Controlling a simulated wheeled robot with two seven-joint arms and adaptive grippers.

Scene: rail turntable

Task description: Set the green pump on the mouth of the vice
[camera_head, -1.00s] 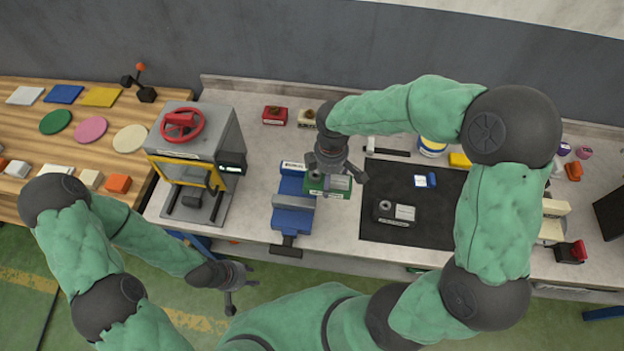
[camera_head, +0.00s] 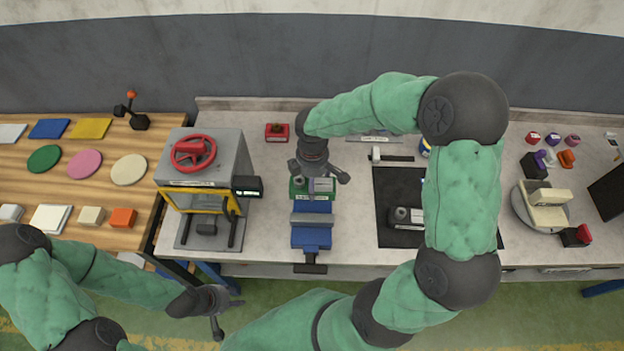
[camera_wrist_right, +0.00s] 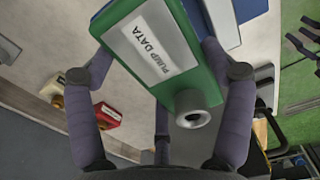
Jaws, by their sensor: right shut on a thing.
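The green pump (camera_head: 299,187) is in my right gripper (camera_head: 318,176), above the back end of the blue vice (camera_head: 311,237). It also shows large in the right wrist view (camera_wrist_right: 165,60), with a white "PUMP DATA" label and a grey round port, between the fingers. The vice stands on the bench with its handle toward the front edge. The pump hides the back of the vice, and I cannot tell whether they touch. My left gripper (camera_head: 228,314) is empty, fingers apart, in front of the bench.
A grey press (camera_head: 207,165) with a red wheel stands left of the vice. A dark pump (camera_head: 404,218) lies on the black mat (camera_head: 400,183) to the right. A red block (camera_head: 277,132) sits behind. My right arm covers part of the mat.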

